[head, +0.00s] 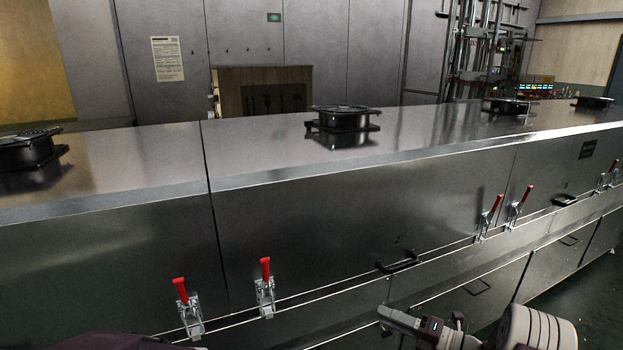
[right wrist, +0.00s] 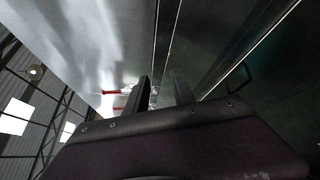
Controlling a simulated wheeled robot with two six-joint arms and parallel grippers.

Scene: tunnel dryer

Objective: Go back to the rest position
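The tunnel dryer (head: 320,240) is a long steel housing that crosses the head view. My right gripper (head: 388,316) is at the bottom of that view, in front of the dryer's lower panels and below a black handle (head: 398,262). In the right wrist view its two fingers (right wrist: 162,88) stand apart with nothing held between them. The dryer's steel side fills the space beyond them. A dark rounded part at the bottom left of the head view seems to be mine. My left gripper does not show.
Red-handled toggle clamps stick out from the dryer front, two at the left (head: 182,300) (head: 265,285) and more at the right (head: 490,215). Black fan units (head: 343,118) sit on top. Dark floor (head: 590,300) is free at the lower right.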

